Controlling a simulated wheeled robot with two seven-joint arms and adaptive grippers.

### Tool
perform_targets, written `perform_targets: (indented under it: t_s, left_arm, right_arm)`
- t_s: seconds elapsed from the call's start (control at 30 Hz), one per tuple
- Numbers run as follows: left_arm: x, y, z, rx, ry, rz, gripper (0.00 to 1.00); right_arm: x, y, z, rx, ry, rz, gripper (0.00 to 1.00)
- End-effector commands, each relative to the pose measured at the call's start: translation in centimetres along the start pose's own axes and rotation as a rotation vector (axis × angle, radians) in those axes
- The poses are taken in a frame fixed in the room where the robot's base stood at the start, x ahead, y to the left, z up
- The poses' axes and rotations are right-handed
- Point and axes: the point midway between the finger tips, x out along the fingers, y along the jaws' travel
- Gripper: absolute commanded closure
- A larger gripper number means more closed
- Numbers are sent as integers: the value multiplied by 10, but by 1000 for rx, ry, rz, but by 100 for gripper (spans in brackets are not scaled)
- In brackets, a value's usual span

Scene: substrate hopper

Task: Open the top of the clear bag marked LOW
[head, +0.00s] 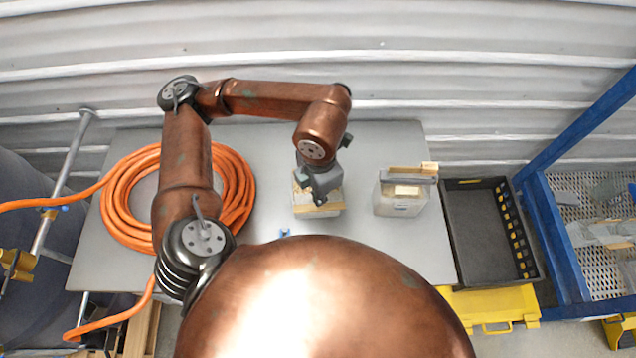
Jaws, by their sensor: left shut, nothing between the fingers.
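A pale, see-through bag or box (318,211) with tan stuff at its top stands near the middle of the grey table. My left gripper (319,190) points down over it and hides much of its top. The gripper is shut; I cannot tell whether it touches the top. A second clear, pale container (400,206) stands upright to the right, with a grey bar and a tan block across its top. Any marking on either is too small to read, so I cannot tell which is LOW. My right gripper is not in view.
A coiled orange hose (118,205) lies on the left of the grey table (365,145). A black tray (475,225) is at the right, beside a blue frame (560,240) with mesh. A yellow case (495,305) sits below. A small blue object (285,232) lies near the front.

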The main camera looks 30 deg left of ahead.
Motion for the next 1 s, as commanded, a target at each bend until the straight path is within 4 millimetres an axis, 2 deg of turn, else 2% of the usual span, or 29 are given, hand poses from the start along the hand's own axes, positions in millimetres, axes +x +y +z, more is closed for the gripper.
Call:
perform_targets:
  t_s: [0.1,0.6,1.0]
  left_arm:
    - [-14,0,0,-1,-1,1,100]
    - [-58,0,0,-2,-1,1,100]
    - [-60,0,0,-1,0,0,100]
  right_arm:
    - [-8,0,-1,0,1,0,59]
    - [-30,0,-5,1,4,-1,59]
    - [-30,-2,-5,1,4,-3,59]
